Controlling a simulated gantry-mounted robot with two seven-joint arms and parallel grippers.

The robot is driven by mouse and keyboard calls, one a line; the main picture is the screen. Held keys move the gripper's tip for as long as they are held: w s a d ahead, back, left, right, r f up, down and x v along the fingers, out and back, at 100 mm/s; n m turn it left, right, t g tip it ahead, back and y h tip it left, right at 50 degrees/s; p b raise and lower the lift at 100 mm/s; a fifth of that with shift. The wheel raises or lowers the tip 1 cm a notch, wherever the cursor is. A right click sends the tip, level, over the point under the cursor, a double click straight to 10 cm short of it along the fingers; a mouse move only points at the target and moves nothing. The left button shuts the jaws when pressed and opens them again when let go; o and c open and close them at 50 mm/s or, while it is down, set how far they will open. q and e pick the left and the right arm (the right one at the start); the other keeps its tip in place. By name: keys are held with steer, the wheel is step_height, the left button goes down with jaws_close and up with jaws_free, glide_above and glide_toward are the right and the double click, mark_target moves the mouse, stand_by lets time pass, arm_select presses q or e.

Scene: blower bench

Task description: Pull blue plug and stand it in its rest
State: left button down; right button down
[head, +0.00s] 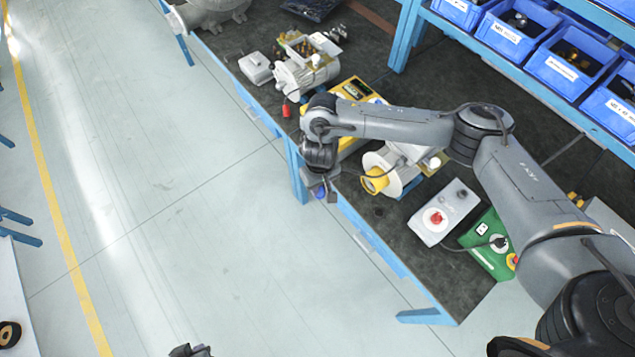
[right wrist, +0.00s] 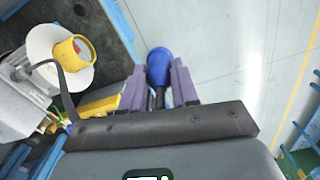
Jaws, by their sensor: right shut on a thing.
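The blue plug (head: 320,192) shows in the head view past the front edge of the bench, at the fingers of my right gripper (head: 326,194). In the right wrist view the blue plug (right wrist: 159,62) points away from me between the two purple-grey fingers of my right gripper (right wrist: 159,84), which is shut on it. A dark stem behind the plug shows between the fingers. A dark piece at the bottom edge of the head view may be my left gripper (head: 190,351); its jaws cannot be made out. I cannot identify the plug's rest.
A white blower with a yellow ring (head: 375,180) stands on the dark bench (head: 395,235), with a cable beside it. A grey box with a red button (head: 434,217) and a green box (head: 483,258) stand to the right. Blue bins (head: 565,70) line the shelf. The floor in front is clear.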

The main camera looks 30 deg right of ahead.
steer(key=shift+m, duration=0.3)
steer(key=f, duration=0.2)
steer(key=d+f, duration=0.1)
steer(key=f, duration=0.1)
steer(key=shift+s+d+f+b, duration=0.1)
steer(key=shift+d+f+b, duration=0.1)
steer(key=shift+f+b, duration=0.2)
steer(key=s+d+f+m+b, duration=0.1)
steer(key=s+d+f, duration=0.3)
steer(key=d+f, duration=0.3)
steer(key=s+d+f+m+b, duration=0.2)
steer(key=s+d+f, duration=0.3)
steer(key=d, duration=0.8)
step_height(320, 180, down, 2)
steer(key=shift+m, duration=0.3)
steer(key=shift+s+f+b, duration=0.1)
steer(key=shift+f+b, duration=0.25)
steer(key=shift+f, duration=1.8)
